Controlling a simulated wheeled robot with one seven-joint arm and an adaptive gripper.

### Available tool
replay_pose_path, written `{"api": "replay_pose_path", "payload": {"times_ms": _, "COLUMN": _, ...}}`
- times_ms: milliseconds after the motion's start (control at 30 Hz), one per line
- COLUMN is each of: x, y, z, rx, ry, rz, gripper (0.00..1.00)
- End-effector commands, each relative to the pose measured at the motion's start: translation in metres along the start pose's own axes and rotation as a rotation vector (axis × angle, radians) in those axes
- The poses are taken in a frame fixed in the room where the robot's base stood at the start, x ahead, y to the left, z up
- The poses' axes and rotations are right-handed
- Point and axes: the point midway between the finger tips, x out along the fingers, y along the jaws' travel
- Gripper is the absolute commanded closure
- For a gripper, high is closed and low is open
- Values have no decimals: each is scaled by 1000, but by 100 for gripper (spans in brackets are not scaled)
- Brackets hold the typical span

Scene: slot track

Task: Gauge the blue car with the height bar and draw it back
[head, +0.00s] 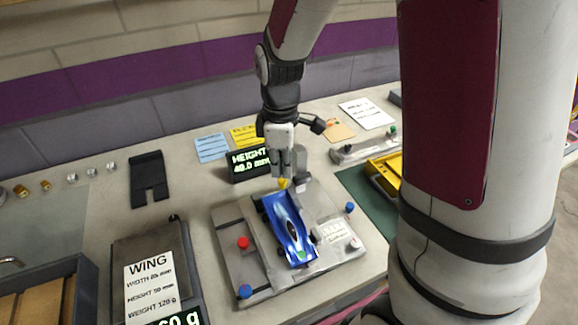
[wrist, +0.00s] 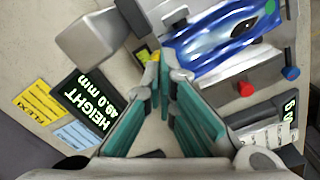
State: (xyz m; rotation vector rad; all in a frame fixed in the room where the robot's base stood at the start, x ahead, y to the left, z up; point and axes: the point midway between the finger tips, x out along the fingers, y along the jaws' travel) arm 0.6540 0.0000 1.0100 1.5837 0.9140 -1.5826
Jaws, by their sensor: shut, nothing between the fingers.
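The blue car (head: 287,230) sits on a grey gauge plate (head: 234,285), with its far end close under my gripper; part of it shows at the top of the wrist view (wrist: 225,38). My gripper (head: 285,172) points down at the far end of the plate, shut and empty, and its teal fingers fill the middle of the wrist view (wrist: 166,78). A small yellow piece (head: 283,184) shows right at the fingertips; I cannot tell whether they touch it. The height bar is not clearly distinguishable. The height display (head: 248,163) reads about 49.0 mm.
Red (head: 243,242) and blue (head: 245,291) knobs stand on the plate. A wing scale with a card (head: 150,285) is at front left, a black bracket (head: 149,179) behind it. A yellow tray (head: 385,172) lies right. Bare bench lies left of the plate.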

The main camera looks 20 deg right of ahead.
Motion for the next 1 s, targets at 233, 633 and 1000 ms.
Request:
{"api": "replay_pose_path", "payload": {"times_ms": 233, "x": -20, "y": -1, "z": 1, "rx": 0, "ry": 0, "rz": 0, "gripper": 100}}
{"api": "replay_pose_path", "payload": {"times_ms": 633, "x": -49, "y": -1, "z": 1, "rx": 0, "ry": 0, "rz": 0, "gripper": 100}}
{"api": "replay_pose_path", "payload": {"times_ms": 1000, "x": -65, "y": 0, "z": 0, "rx": 1, "ry": -1, "rz": -1, "gripper": 100}}
